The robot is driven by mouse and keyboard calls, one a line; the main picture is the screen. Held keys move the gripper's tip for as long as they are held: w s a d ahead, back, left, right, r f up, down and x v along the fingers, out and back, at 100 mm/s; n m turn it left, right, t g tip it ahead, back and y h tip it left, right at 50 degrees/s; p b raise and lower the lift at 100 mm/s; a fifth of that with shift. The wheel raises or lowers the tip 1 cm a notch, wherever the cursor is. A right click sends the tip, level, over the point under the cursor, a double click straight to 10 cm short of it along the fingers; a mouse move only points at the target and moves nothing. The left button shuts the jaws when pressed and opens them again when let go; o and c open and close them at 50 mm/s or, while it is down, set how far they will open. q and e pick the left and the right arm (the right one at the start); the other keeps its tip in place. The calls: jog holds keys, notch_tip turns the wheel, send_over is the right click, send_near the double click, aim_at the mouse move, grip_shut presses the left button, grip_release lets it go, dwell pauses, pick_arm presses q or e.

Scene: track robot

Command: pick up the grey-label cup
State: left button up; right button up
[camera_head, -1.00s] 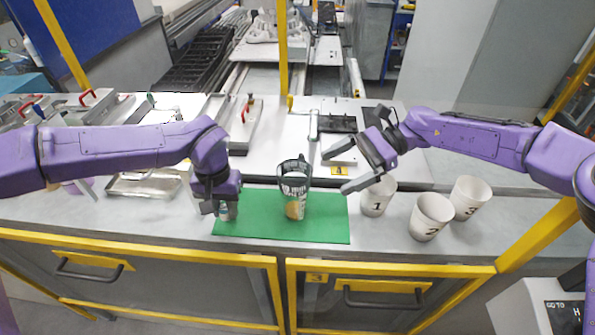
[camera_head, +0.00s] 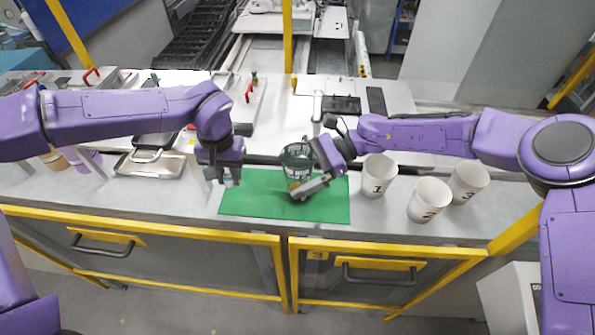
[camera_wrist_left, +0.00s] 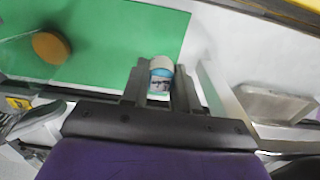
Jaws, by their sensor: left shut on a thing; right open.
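A dark, see-through cup with lettering (camera_head: 296,158) stands on the green mat (camera_head: 255,202); I cannot tell if its label is grey. My right gripper (camera_head: 308,190) is open at the cup's near right side and hides its lower part; contact is unclear. My left gripper (camera_head: 228,180) is at the mat's left end. In the left wrist view it is shut on a small cylinder (camera_wrist_left: 160,74) with a beige top, a blue band and a greyish label. An orange-brown disc (camera_wrist_left: 50,47) shows over the mat there.
White cups marked 1 (camera_head: 377,178), 2 (camera_head: 428,202) and 3 (camera_head: 468,182) stand right of the mat. A metal tray (camera_head: 150,165) lies to the left. The yellow-edged counter front is close below the mat.

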aim_at(298, 161)
pick_arm(q)
jog(key=shift+s, duration=0.15)
pick_arm(e)
jog(key=shift+s, duration=0.1)
jog(key=shift+c, duration=0.3)
pick_arm(q)
jog(key=shift+w+d, duration=0.1)
jog(key=shift+w, duration=0.15)
pick_arm(e)
jog(key=shift+w+d, duration=0.15)
jog(key=shift+w, duration=0.1)
jog(key=c, duration=1)
pick_arm(q)
jog(key=shift+s, duration=0.1)
pick_arm(e)
jog(key=shift+s, duration=0.1)
jog(key=r, duration=0.4)
jog(key=shift+s, duration=0.25)
jog(key=s+d+r, duration=0.1)
jog(key=s+r, duration=0.8)
jog(key=s, duration=0.4)
jog(key=shift+s, duration=0.25)
